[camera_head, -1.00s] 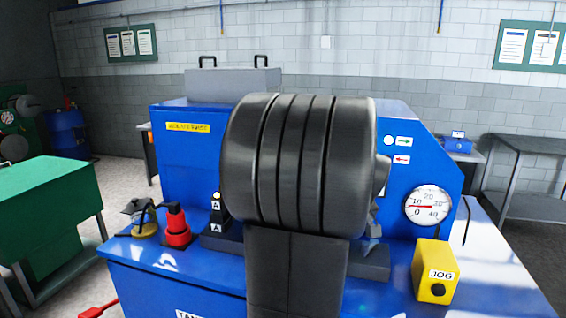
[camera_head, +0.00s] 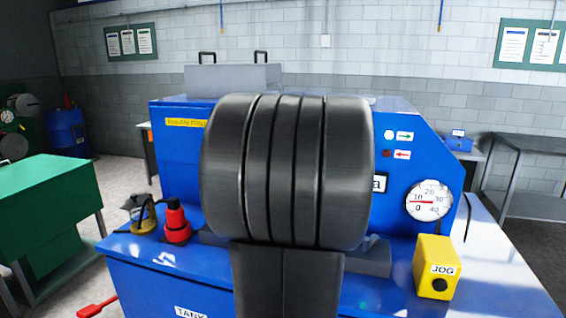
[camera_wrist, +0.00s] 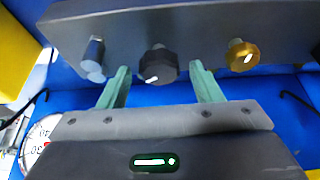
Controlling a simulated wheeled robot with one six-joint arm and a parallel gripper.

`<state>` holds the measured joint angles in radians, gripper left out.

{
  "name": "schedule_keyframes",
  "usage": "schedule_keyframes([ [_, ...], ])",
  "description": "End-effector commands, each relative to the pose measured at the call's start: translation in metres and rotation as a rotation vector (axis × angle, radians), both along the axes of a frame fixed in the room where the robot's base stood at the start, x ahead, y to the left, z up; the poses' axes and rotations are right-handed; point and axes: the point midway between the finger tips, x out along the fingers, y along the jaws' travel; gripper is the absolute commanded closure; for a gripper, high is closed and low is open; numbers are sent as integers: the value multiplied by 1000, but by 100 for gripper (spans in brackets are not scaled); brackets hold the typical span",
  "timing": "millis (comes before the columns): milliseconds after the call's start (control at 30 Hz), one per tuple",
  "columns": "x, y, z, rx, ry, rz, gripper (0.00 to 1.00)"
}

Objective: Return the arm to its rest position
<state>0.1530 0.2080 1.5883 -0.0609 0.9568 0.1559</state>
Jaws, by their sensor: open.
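My gripper (camera_wrist: 160,67) is open in the wrist view, with its two green fingers apart. A dark round knob (camera_wrist: 157,65) on a grey block (camera_wrist: 205,20) appears between the fingertips, and I see no contact. A silver fitting (camera_wrist: 95,60) is to the left of the fingers and a brass fitting (camera_wrist: 242,55) to the right. In the head view, my dark arm fills the middle, in front of the blue machine (camera_head: 420,150). It hides my gripper and the machine's centre.
A gauge (camera_head: 429,201) and a yellow JOG box (camera_head: 436,267) are on the machine's right side. A red bottle-like thing (camera_head: 176,220) and a yellow-based object (camera_head: 144,217) stand at its left. A green cabinet (camera_head: 45,195) stands farther left.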

Motion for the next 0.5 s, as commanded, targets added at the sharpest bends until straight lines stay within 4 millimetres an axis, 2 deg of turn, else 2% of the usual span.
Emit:
schedule_keyframes([
  [500,1,1,-1,-1,0,-309,41],
])
